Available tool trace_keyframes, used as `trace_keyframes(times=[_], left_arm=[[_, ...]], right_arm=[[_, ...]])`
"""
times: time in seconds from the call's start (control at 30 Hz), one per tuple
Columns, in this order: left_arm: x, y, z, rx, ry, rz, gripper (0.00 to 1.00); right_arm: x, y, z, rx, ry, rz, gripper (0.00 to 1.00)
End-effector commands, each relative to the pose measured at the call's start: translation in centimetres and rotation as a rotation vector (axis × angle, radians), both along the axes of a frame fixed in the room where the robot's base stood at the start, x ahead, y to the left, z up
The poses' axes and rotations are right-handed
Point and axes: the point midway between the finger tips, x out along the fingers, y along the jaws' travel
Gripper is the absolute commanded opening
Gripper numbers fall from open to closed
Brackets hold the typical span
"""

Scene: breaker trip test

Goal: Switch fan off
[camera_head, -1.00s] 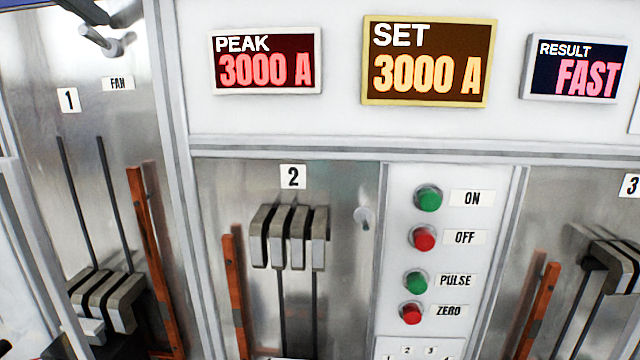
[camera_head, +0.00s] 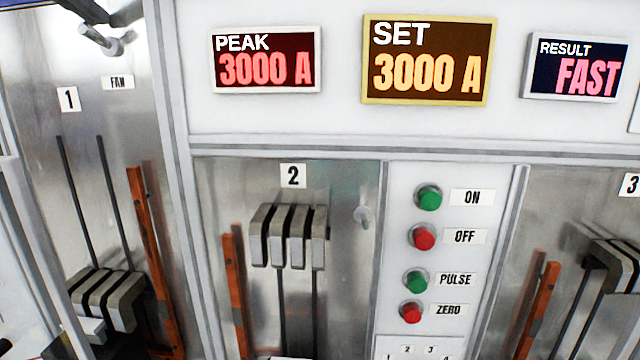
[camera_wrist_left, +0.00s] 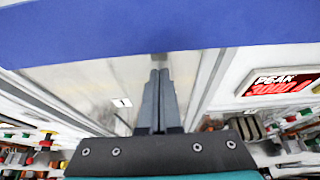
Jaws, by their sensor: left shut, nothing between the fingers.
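The fan switch (camera_head: 100,40) is a small metal toggle on the panel at the upper left of the head view, above the label FAN (camera_head: 118,83). Its lever points up and to the left. My left gripper (camera_head: 108,14) is at the top left edge, just above the switch and only partly in view. I cannot tell if it touches the lever. In the left wrist view the two grey fingers (camera_wrist_left: 158,78) are together and empty, pointing at the metal panel. The switch is not clear there. My right gripper is not in view.
Breaker 1's grey block (camera_head: 108,298) is low, and breaker 2's block (camera_head: 290,236) is higher. Green and red buttons (camera_head: 423,238) stand right of breaker 2. Displays read PEAK 3000 A (camera_head: 265,62), SET 3000 A (camera_head: 428,62) and RESULT FAST (camera_head: 576,68). A blue bar (camera_wrist_left: 150,32) spans the wrist view.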

Motion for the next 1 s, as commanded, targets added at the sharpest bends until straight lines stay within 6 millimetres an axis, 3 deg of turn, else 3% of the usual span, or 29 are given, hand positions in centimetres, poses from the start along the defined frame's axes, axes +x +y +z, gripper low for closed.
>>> trace_keyframes(times=[0.47,1.0], left_arm=[[0.0,0.0,-0.2,0.0,0.0,0.0,0.0],[-0.4,0.0,-2.3,0.0,0.002,0.0,0.0]], right_arm=[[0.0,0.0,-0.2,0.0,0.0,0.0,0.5],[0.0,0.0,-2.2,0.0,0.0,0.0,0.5]])
